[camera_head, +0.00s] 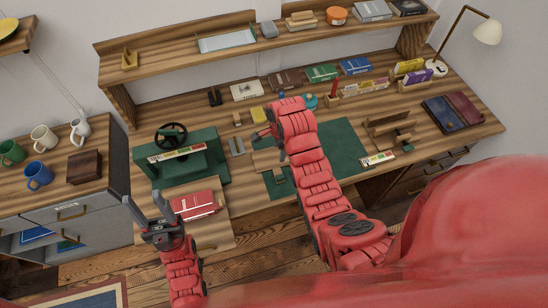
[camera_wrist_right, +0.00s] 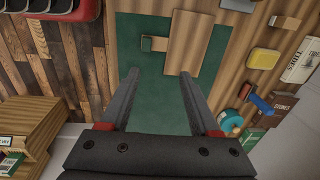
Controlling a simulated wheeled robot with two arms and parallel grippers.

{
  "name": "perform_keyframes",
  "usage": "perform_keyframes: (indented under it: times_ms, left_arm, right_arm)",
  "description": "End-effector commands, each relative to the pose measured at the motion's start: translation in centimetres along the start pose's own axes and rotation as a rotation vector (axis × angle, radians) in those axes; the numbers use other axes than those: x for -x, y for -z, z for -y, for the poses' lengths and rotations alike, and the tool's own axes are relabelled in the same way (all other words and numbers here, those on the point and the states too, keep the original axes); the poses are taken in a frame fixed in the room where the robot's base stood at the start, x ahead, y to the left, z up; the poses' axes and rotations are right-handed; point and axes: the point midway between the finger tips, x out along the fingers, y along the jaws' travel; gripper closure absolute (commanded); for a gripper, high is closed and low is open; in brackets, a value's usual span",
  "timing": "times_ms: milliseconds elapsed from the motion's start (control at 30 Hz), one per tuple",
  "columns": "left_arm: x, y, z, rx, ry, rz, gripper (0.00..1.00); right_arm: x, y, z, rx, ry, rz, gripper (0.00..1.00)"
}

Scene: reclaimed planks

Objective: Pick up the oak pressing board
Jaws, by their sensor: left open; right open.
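A flat, plain wooden board, which looks like the oak pressing board (camera_wrist_right: 190,42), lies on the green mat (camera_wrist_right: 130,22) in the right wrist view. In the head view the board (camera_head: 266,161) shows partly, beside my right gripper. My right gripper (camera_wrist_right: 157,74) is open and empty, its two fingers pointing toward the mat and the board. In the head view it (camera_head: 270,143) hangs over the mat's left part. My left gripper (camera_head: 146,204) is open and empty at the lower left, beside a red book (camera_head: 195,205).
A green press (camera_head: 210,150) with a black handwheel (camera_head: 171,136) stands left of the mat. A small wooden block (camera_wrist_right: 155,44) lies by the board. A wooden rack (camera_head: 388,124) stands right of the mat. A shelf (camera_head: 180,62) runs behind. The mat's middle (camera_head: 340,145) is clear.

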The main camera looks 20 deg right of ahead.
Motion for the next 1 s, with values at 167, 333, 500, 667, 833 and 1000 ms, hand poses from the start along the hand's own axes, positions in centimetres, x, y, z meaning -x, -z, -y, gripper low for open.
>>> perform_keyframes:
  times_ms: [167, 333, 500, 667, 833, 1000]
  left_arm:
    - [0.0, 0.0, 0.0, 0.000, 0.000, 0.000, 0.50]
    - [2.2, -0.4, -0.1, 0.000, 0.000, 0.000, 0.50]
    - [5.5, -0.9, -0.3, 0.000, 0.000, 0.000, 0.50]
    - [8.4, -1.4, -0.4, 0.000, 0.000, 0.000, 0.50]
    - [10.8, -1.8, -0.5, 0.000, 0.000, 0.000, 0.50]
    - [10.7, -1.8, -0.5, 0.000, 0.000, 0.000, 0.50]
  right_arm:
    - [0.6, -0.1, -1.6, -0.043, -0.083, 0.001, 0.38]
    - [-1.7, -0.1, -1.8, -0.044, -0.086, 0.000, 0.38]
    - [-5.0, -0.1, -2.0, -0.042, -0.083, 0.001, 0.38]
    - [-8.0, -0.2, -2.2, -0.041, -0.082, 0.001, 0.38]
    - [-10.7, -0.2, -2.5, -0.041, -0.082, 0.001, 0.38]
    - [-11.4, -0.2, -2.6, -0.041, -0.083, 0.001, 0.38]
